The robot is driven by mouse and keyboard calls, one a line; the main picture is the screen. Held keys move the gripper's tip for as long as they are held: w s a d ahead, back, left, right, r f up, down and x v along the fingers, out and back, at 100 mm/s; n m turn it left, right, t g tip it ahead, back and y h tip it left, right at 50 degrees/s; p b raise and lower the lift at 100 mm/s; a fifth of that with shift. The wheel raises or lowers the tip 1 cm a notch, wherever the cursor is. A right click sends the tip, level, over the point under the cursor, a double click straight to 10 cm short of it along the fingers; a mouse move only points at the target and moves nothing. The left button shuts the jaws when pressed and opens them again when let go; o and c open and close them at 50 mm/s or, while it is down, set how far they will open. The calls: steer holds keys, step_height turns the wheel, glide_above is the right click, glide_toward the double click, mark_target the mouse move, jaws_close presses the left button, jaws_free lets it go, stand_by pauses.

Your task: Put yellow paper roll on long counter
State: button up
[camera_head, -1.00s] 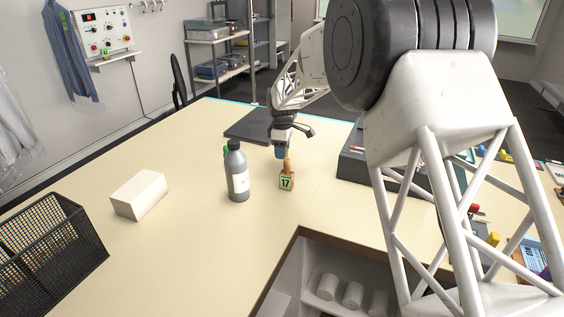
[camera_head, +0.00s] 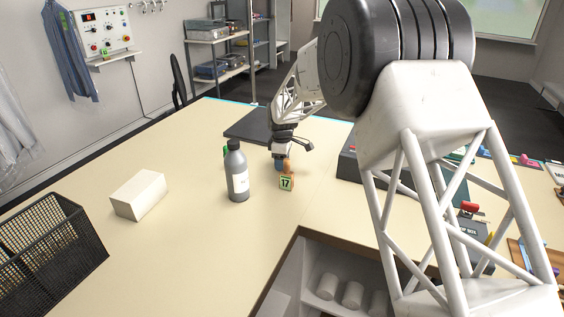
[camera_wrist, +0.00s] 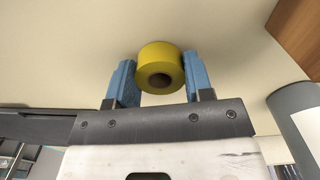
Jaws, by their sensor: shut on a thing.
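In the wrist view, the yellow paper roll (camera_wrist: 160,67) sits between the two blue fingertips of my gripper (camera_wrist: 160,82), its hollow core facing the camera. My gripper is shut on it. The roll cannot be made out in the head view. The beige counter top lies behind the roll in the wrist view; I cannot tell whether the roll touches it.
A grey bottle (camera_head: 237,172) stands just left of my gripper. The "17" tag piece (camera_head: 286,183) stands in front of it. A white block (camera_head: 138,195) and a black wire basket (camera_head: 50,245) are farther left. A dark flat pad (camera_head: 247,127) lies behind. Counter between block and bottle is clear.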

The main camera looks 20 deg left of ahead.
steer(key=shift+f, duration=0.15)
steer(key=o, duration=0.9)
steer(key=shift+r, duration=0.2)
step_height(320, 180, up, 12)
stand_by(0.9)
